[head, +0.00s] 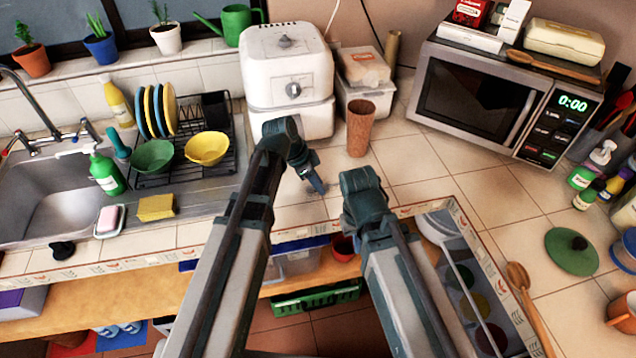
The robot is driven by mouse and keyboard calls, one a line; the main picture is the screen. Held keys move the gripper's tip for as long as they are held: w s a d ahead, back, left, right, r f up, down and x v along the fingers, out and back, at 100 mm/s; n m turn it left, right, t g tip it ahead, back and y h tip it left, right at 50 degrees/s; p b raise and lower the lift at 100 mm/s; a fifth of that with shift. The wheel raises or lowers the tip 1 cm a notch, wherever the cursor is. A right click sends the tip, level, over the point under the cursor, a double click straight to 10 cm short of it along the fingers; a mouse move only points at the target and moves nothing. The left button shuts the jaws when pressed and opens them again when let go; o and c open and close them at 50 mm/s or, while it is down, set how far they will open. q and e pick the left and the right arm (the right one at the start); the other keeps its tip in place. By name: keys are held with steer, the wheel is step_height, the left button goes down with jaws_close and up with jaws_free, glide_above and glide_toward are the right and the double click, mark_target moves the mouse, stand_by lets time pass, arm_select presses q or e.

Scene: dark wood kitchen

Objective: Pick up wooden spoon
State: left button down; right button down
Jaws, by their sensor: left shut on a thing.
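One wooden spoon (553,66) lies on top of the microwave, its bowl toward the left. Another wooden spoon (530,305) lies on the right counter near its edge, bowl at the far end. My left gripper (317,184) points down over the tiled counter in front of the white appliance, away from both spoons. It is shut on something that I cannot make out. My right gripper (358,205) is at the counter's front edge, left of the near spoon. Its fingers are hidden behind my wrist.
A brown cup (360,128) stands just beyond my grippers. The microwave (480,97) and a green lid (572,251) are on the right. A dish rack (185,165) and sink (65,205) are on the left. Tiles right of the cup are clear.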

arm_select(q)
steer(key=c, duration=0.6)
jaws_free()
steer(key=shift+c, duration=0.2)
steer(key=shift+s+f, duration=0.1)
